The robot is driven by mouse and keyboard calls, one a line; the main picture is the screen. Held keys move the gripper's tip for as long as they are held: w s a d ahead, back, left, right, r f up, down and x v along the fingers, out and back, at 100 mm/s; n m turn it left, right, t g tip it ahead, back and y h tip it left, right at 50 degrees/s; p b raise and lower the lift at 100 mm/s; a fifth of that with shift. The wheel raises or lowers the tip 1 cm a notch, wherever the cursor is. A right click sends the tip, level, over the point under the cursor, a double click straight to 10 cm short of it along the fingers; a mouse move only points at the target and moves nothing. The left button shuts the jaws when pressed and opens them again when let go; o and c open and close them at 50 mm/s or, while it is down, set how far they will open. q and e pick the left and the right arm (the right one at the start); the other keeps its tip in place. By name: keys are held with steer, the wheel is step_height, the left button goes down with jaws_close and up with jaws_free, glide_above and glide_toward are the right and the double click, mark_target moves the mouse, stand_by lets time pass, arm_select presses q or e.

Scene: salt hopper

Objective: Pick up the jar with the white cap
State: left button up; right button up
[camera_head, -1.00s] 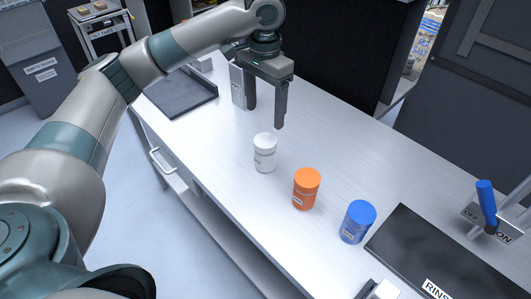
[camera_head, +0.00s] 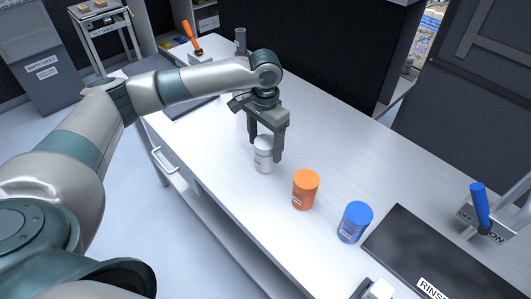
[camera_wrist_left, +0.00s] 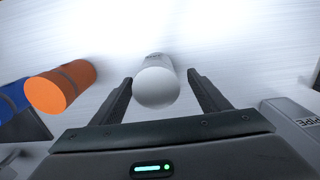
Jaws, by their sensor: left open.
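The jar with the white cap (camera_head: 264,157) stands upright on the white table, at the left end of a row of jars. My left gripper (camera_head: 264,150) is open, with its fingers pointing down on either side of the jar's upper part. In the left wrist view the white jar (camera_wrist_left: 157,84) is between the two open fingers (camera_wrist_left: 160,92), with a gap visible on both sides. My right gripper is not in view.
An orange jar (camera_head: 305,190) and a blue jar (camera_head: 355,222) stand to the right of the white jar. A dark mat (camera_head: 430,262) lies beyond them, near a blue-handled lever (camera_head: 481,207).

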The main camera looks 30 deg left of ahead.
mark_target(265, 157)
arm_select(q)
steer(key=shift+s+d+f+p, duration=0.1)
steer(key=shift+s+f+p, duration=0.05)
steer(key=shift+f+p, duration=0.4)
step_height(265, 157, down, 3)
steer(key=shift+s+d+f+p, duration=0.1)
steer(key=shift+f+p, duration=0.05)
steer(key=shift+p, duration=0.3)
steer(key=shift+f, duration=0.4)
steer(key=c, duration=1.2)
steer(key=shift+c, duration=0.2)
steer(key=shift+r+b, duration=1.15)
steer(key=shift+r, duration=3.9)
